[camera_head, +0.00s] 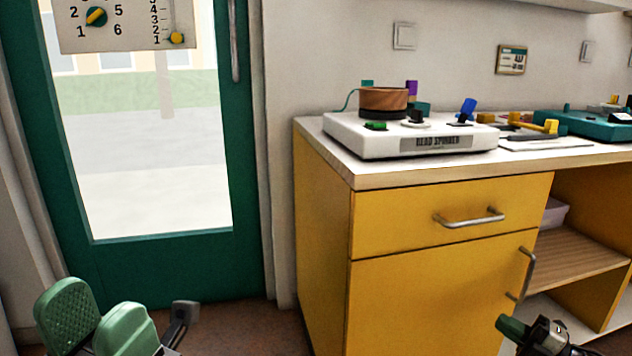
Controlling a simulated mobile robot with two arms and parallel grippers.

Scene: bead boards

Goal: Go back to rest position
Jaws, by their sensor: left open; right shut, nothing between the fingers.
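My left gripper (96,322) is at the bottom left, in front of the green door. Its two green finger pads stand apart with nothing between them. My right gripper (528,332) is at the bottom right, low in front of the yellow cabinet. It is shut and holds nothing; only its green tip and dark body show. Both grippers are below the height of the worktop and clear of the objects on it.
A yellow cabinet (420,305) with metal handles carries a worktop (370,178). On it stand a white bead spinner (360,140) with a brown bowl (384,99), and a teal board (575,123). The green door (150,268) has a glass pane. Open shelves (572,252) are at right.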

